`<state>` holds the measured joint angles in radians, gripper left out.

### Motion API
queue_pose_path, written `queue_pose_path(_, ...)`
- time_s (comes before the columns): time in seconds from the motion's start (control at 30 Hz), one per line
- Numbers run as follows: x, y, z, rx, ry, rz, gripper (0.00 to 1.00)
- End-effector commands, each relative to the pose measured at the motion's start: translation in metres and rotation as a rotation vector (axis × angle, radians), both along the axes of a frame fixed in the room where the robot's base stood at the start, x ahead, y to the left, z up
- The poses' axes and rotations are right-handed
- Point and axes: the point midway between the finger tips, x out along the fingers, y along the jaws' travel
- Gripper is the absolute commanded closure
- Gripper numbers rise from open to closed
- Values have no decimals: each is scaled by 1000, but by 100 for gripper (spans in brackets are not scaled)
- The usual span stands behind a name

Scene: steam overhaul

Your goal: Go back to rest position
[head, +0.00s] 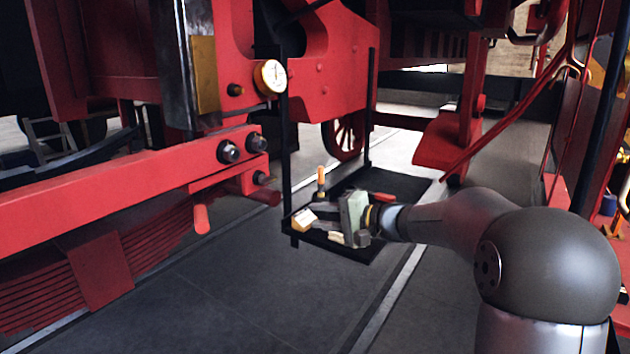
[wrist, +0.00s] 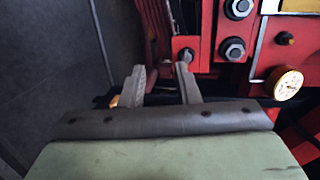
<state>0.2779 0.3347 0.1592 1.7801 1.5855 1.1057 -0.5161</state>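My gripper (head: 318,213) is over the black hanging tray (head: 360,255) in the head view, at the end of my arm reaching in from the right. In the wrist view its two grey fingers (wrist: 162,83) stand apart with a gap between them, and I see nothing held. The gripper's pale green body hides part of the tray.
The red locomotive frame (head: 110,190) with a gauge (head: 270,77) is at left. A red bar (head: 510,105) slopes at right. Grey floor (head: 220,300) is clear in front.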

Motion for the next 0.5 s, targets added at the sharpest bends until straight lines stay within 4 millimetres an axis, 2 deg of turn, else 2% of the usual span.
queue_pose_path(0.03,-28,14,-3,-84,37,52,71)
queue_pose_path(0.07,-47,20,-10,-145,65,83,71)
queue_pose_path(0.1,-75,25,-20,-232,104,127,71)
queue_pose_path(0.17,-118,28,-38,-372,163,189,71)
queue_pose_path(0.2,-147,26,-49,-468,198,228,71)
queue_pose_path(0.27,-190,18,-65,-612,244,278,71)
queue_pose_path(0.3,-218,9,-75,-709,271,310,71)
queue_pose_path(0.4,-279,-20,-95,-942,315,371,71)
queue_pose_path(0.5,-324,-50,-109,-1133,331,415,71)
